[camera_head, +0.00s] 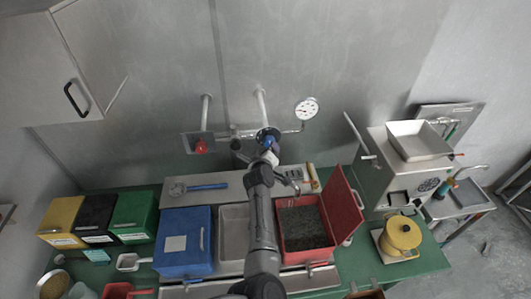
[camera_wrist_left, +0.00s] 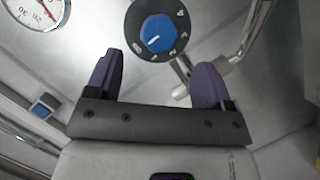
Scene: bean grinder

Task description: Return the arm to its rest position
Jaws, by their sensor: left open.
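My left arm rises through the middle of the head view, and its gripper end (camera_head: 268,156) is just in front of a dial on the back wall. In the left wrist view the gripper (camera_wrist_left: 158,80) is open, with two dark purple fingers apart and nothing between them. The black numbered dial (camera_wrist_left: 144,48) with its blue centre knob (camera_wrist_left: 157,32) is beyond the fingertips, apart from them. The blue knob also shows in the head view (camera_head: 268,143). My right gripper is in neither view.
A pressure gauge (camera_head: 307,109) and wall pipes surround the dial. On the green counter (camera_head: 345,262) are a blue bin (camera_head: 183,262), an open red bin (camera_head: 303,229) of dark grains and a yellow pot (camera_head: 401,235). A wall cupboard (camera_head: 35,70) is upper left.

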